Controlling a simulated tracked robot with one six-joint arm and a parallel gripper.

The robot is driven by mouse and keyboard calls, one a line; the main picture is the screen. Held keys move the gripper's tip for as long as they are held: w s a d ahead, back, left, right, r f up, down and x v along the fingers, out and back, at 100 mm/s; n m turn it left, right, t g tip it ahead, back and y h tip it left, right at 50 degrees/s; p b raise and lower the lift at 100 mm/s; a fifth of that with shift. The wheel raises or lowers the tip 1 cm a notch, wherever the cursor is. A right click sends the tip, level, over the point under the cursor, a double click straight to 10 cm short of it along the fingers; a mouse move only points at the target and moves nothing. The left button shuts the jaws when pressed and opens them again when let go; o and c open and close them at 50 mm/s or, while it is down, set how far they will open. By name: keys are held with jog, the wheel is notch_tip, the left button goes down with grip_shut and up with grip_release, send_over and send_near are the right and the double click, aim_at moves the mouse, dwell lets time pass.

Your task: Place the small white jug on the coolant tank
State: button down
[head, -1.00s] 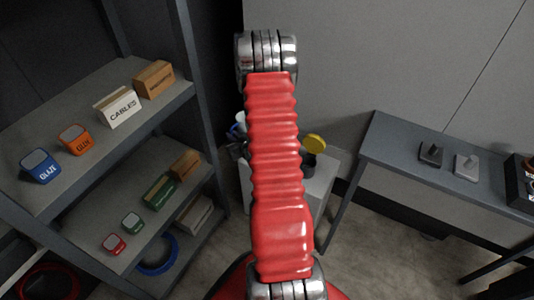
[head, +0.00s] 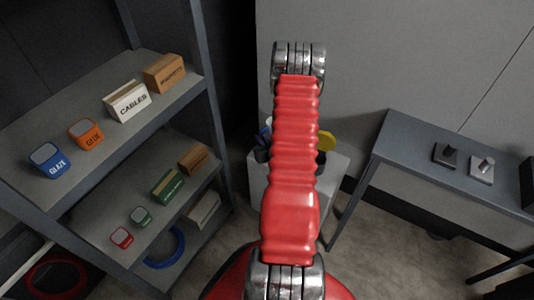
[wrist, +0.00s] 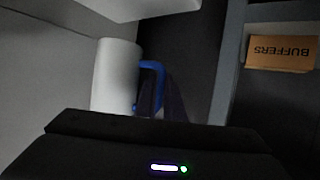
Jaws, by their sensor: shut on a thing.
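The small white jug (wrist: 115,75) with a blue handle is in the wrist view, just beyond my gripper (wrist: 140,125). My gripper is shut on it; its fingertips are not clearly visible. In the head view, a bit of blue and white (head: 266,130) shows left of my red arm, with dark gripper parts below. A pale grey box (head: 338,172), probably the coolant tank, stands behind my arm, which hides its middle. I cannot tell whether the jug touches its top.
A yellow-topped dark item (head: 326,141) is on or above the box's right side. A grey shelf rack (head: 75,120) with boxes and jars is at left; the wrist view shows a BUFFERS box (wrist: 281,51). A grey table (head: 415,145) with small fittings stands at right.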

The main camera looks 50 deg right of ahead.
jog(key=shift+f, duration=2.5)
jog(key=shift+f, duration=2.1)
jog(key=c, duration=1.9)
grip_release()
jog(key=shift+f, duration=0.1)
jog(key=shift+o, duration=0.2)
jog(key=v, duration=1.2)
